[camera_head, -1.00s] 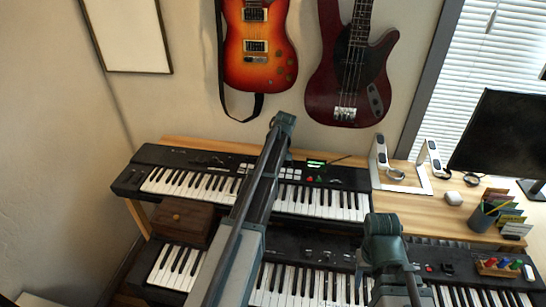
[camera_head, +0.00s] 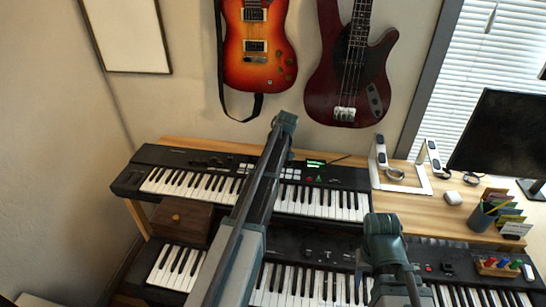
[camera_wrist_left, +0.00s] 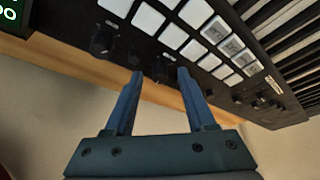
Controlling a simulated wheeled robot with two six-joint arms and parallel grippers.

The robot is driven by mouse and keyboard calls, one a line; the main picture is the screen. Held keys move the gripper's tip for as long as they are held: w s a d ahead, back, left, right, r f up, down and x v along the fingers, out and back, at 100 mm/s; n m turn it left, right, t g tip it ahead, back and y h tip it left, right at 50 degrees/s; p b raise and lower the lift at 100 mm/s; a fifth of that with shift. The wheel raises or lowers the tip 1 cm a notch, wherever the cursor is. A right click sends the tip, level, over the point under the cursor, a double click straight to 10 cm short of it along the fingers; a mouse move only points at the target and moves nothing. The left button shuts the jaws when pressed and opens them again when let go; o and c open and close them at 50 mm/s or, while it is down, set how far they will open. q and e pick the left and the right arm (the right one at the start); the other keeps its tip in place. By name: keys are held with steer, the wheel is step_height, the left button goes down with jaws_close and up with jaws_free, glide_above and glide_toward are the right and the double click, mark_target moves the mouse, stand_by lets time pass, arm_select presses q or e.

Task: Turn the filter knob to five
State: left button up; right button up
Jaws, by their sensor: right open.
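The upper black keyboard (camera_head: 330,180) stands on the wooden desk, with a lit green display (camera_head: 316,162) on its panel. In the left wrist view, a dark knob (camera_wrist_left: 161,68) on the panel sits between the fingertips of my left gripper (camera_wrist_left: 160,72). The fingers are apart, with no clear contact on the knob. Another dark knob (camera_wrist_left: 103,40) is to its left. I cannot read labels or the knob's setting. In the head view my left arm hides part of the keyboard and its own gripper. My right gripper (camera_head: 360,270) is largely hidden by its arm, over the lower keyboard.
The lower keyboard (camera_head: 300,285) is in front, with a wooden box (camera_head: 182,222) at its left. Laptop stand (camera_head: 400,178), mouse (camera_head: 453,198), pen holder (camera_head: 483,215) and monitor (camera_head: 500,135) are at the right. Guitars (camera_head: 255,45) hang on the wall behind.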

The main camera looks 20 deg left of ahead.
arm_select(q)
steer(key=shift+r, duration=0.15)
steer(key=p+v, duration=1.2)
steer(key=v, duration=0.1)
steer(key=shift+s+d+r+p, duration=0.15)
steer(key=shift+d+r+p, duration=0.05)
steer(key=shift+p, duration=0.15)
steer(key=s+d+f+m+g+h, duration=0.1)
steer(key=s+d+m, duration=0.6)
steer(key=s+d, duration=0.6)
steer(key=s+d+f+m+g+h, duration=0.1)
steer(key=s+d+m, duration=0.7)
steer(key=s+d, duration=0.6)
steer(key=s, duration=0.5)
steer(key=shift+g, duration=0.3)
